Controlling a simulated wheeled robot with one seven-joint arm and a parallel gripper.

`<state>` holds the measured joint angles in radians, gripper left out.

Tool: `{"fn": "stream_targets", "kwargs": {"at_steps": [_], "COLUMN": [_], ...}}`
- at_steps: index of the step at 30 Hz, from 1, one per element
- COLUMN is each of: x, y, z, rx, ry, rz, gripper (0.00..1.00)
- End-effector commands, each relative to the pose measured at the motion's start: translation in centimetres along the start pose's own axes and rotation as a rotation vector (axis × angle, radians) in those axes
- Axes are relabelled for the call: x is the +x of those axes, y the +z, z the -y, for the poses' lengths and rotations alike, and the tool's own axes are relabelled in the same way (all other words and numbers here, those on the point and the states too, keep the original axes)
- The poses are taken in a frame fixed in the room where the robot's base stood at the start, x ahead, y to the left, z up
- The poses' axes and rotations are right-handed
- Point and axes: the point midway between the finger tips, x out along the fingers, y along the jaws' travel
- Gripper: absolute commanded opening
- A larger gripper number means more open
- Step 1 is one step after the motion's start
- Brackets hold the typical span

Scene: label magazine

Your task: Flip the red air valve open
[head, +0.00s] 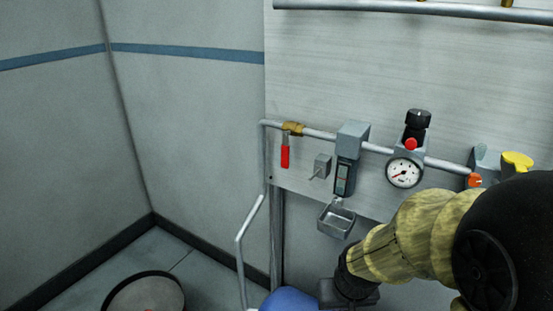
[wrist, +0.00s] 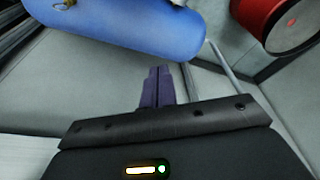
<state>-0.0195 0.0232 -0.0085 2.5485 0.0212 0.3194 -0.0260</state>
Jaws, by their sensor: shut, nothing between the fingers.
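The red air valve handle (head: 285,157) hangs straight down from a brass valve body (head: 292,128) on the grey pipe at the left of the wall panel in the head view. It lies across the pipe's run. My gripper shows in the wrist view (wrist: 157,73), its two dark fingers together with nothing between them. In the head view my arm reaches in from the lower right, and its end is low, below the panel; the fingertips are hidden there. The gripper is well apart from the valve, which is not in the wrist view.
Along the pipe are a grey filter unit (head: 351,145), a pressure gauge (head: 403,172) with a black knob, and a yellow handle (head: 517,161). A small metal tray (head: 337,220) juts out below. A blue tank (wrist: 130,22) and a red drum (wrist: 275,22) stand near my gripper.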

Motion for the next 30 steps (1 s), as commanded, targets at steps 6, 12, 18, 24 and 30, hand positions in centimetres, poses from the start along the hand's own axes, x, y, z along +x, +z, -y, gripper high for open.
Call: {"fn": "stream_targets", "kwargs": {"at_steps": [6,12,18,24,30], "x": [-1.6,-2.0,-2.3,-3.4,-5.9], "y": [-6.3,-13.3,-18.9,-23.2,-26.2], "z": [2.7,5.7,8.1,10.4,12.9], "rx": [-0.105,-0.248,-0.412,-0.607,-0.828], "ry": [-0.021,0.035,0.176,0.389,0.659], "rz": [-0.099,-0.241,-0.378,-0.506,-0.628], "gripper": [0.0,0.0,0.0,0.0,0.0]}}
